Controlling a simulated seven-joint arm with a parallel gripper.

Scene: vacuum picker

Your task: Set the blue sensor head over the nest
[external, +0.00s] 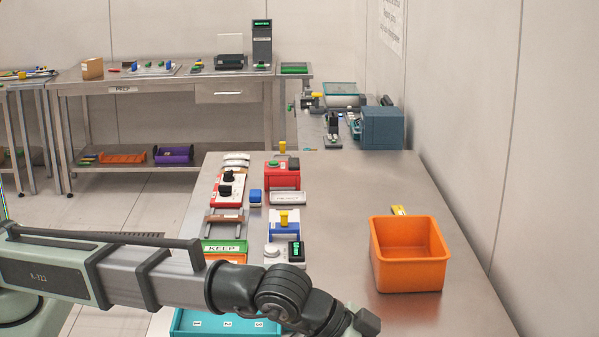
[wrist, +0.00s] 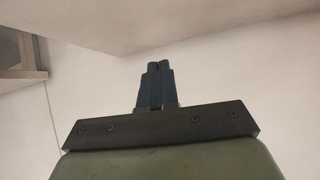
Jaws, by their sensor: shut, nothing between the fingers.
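A small blue block (external: 255,196), which may be the sensor head, stands on the metal table between two rows of devices. A blue-and-white fixture with a yellow knob (external: 284,224) stands to its lower right. I cannot tell which fixture is the nest. My arm reaches across the bottom of the external view, and its end is low at the right, partly cut off by the frame.
An orange bin (external: 409,281) stands on the right, with a yellow item (external: 398,210) behind it. A red box (external: 282,175), a red-and-white knob panel (external: 227,189), a white unit with display (external: 285,252) and a teal tray (external: 190,326) line the left. The table's middle is clear.

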